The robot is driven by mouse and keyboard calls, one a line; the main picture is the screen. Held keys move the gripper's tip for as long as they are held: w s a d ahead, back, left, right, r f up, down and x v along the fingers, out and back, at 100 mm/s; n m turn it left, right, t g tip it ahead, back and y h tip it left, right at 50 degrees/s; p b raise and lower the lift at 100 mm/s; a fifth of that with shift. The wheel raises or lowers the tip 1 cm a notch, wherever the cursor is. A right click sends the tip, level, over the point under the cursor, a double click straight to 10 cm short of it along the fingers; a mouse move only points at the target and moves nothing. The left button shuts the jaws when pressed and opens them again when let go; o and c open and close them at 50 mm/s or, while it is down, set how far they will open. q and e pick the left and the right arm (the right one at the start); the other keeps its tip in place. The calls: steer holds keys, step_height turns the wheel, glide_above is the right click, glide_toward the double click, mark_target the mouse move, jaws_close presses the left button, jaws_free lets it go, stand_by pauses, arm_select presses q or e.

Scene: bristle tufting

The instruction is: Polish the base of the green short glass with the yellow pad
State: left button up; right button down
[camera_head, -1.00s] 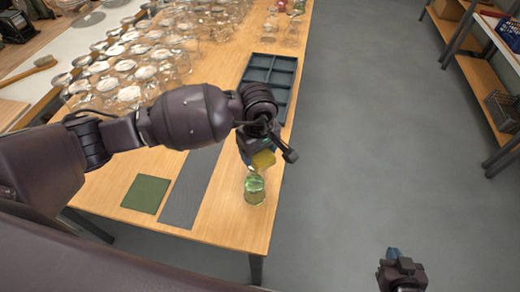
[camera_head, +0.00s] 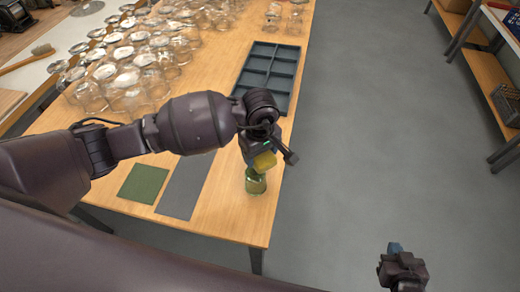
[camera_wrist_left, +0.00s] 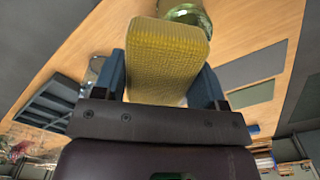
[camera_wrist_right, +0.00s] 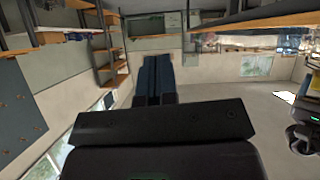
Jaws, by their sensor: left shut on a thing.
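The green short glass (camera_head: 255,183) stands on the wooden table near its front right corner. The yellow pad (camera_head: 264,161) is at its top, partly covering it. My left gripper (camera_head: 258,150) is shut on the yellow pad. In the left wrist view the pad (camera_wrist_left: 166,60) sits between the blue fingers, and part of the green glass (camera_wrist_left: 188,14) shows behind its far edge. I cannot tell whether pad and glass touch. My right gripper (camera_head: 396,255) is away from the table over the floor. In the right wrist view its blue fingers (camera_wrist_right: 156,78) are together and empty.
A dark compartment tray (camera_head: 291,75) lies behind the glass on the table. A grey mat (camera_head: 184,186) and a green square mat (camera_head: 144,184) lie left of it. Many clear glasses (camera_head: 130,85) crowd the back left. A shelf rack (camera_head: 480,75) stands across open floor.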

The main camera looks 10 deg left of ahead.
steer(key=shift+s, duration=0.15)
steer(key=shift+s+d+f, duration=0.1)
steer(key=shift+s+f, duration=0.3)
steer(key=shift+s, duration=0.05)
arm_select(q)
steer(key=shift+f+b, duration=0.45)
steer(key=shift+f, duration=0.1)
arm_select(e)
steer(key=shift+w+f, duration=0.15)
steer(key=shift+w, duration=0.35)
arm_select(q)
steer(key=shift+f, duration=0.1)
arm_select(e)
steer(key=shift+s+f, duration=0.1)
steer(key=shift+f, duration=0.05)
arm_select(q)
steer(key=shift+f+b, duration=0.35)
arm_select(e)
steer(key=shift+s+f, duration=0.45)
steer(key=shift+f, duration=0.15)
